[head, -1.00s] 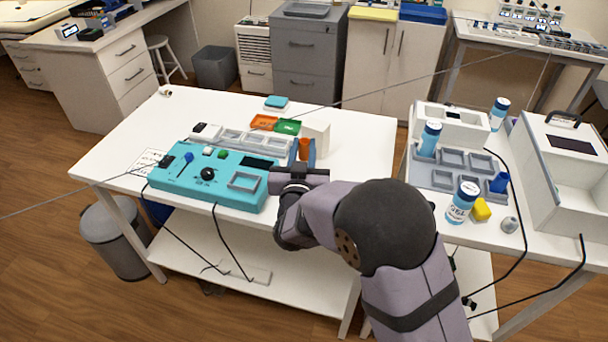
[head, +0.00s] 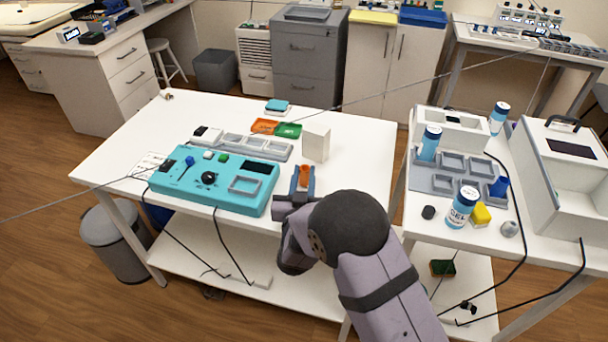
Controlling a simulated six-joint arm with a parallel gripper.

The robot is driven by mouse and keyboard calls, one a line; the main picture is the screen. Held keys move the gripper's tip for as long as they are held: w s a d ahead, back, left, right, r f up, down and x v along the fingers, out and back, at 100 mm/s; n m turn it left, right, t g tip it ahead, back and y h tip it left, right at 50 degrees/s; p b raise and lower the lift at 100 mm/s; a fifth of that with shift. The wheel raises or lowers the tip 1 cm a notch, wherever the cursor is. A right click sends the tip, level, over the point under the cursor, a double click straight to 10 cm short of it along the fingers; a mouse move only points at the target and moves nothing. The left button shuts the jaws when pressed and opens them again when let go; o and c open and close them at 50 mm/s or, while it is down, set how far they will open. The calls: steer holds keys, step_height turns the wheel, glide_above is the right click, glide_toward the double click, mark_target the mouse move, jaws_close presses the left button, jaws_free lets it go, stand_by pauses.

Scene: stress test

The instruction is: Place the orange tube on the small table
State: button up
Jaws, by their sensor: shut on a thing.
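The orange tube (head: 304,171) is upright between the blue fingertips of my gripper (head: 303,183). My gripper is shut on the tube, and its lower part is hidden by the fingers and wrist. They are over the front right part of a white table (head: 352,152), just right of the teal device. I cannot tell the height of the tube above the tabletop. A second white table (head: 498,258) stands to the right across a narrow gap. The frames do not show clearly which table is the small one.
The teal device (head: 215,200) lies left of my gripper. A white block (head: 316,142) stands behind it, with an orange tray (head: 264,126) and a green tray (head: 288,130) farther back. A labelled bottle (head: 461,208) stands on the right table. The first table's right side is clear.

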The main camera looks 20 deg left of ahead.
steer(key=shift+f, duration=0.1)
steer(key=shift+f, duration=0.15)
steer(key=o, duration=1)
steer(key=b+v, duration=0.1)
steer(key=v, duration=0.5)
steer(key=shift+s+b, duration=0.3)
steer(key=shift+b, duration=0.05)
steer(key=shift+s+d, duration=0.1)
steer(key=shift+s, duration=0.25)
steer(key=shift+o, duration=0.6)
